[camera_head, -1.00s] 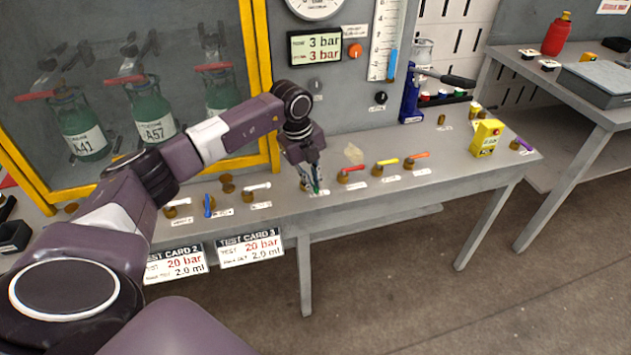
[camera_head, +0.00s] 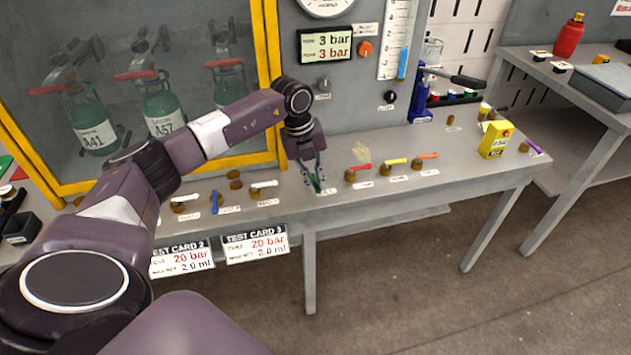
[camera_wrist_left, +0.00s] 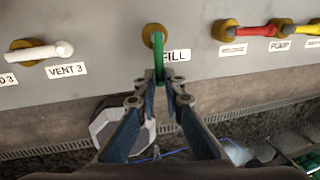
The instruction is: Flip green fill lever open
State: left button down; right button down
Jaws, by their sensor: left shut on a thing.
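The green fill lever (camera_wrist_left: 158,62) shows in the left wrist view, pointing from its brass valve (camera_wrist_left: 153,36) toward the bench's front edge, beside the FILL label (camera_wrist_left: 177,55). My left gripper (camera_wrist_left: 163,78) is shut on the lever's outer end, one fingertip on each side. In the head view my left gripper (camera_head: 317,186) reaches down to the bench, and a bit of the green lever (camera_head: 316,184) shows between its fingers. The fingers hide most of the valve there. My right gripper is not in view.
A white vent lever (camera_head: 264,184) and a blue lever (camera_head: 215,200) are left of the gripper. Red (camera_head: 360,168), yellow (camera_head: 396,161) and orange (camera_head: 428,155) levers are to the right. Test cards (camera_head: 255,245) hang below the bench's front edge.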

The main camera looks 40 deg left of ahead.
pick_arm(q)
jog(key=c, duration=2)
grip_release()
jog(key=r, duration=0.4)
jog(key=s+a+r, duration=0.1)
jog(key=r, duration=0.6)
jog(key=shift+s+a+r, duration=0.3)
jog(key=shift+s+r, duration=0.05)
jog(key=shift+s, duration=0.05)
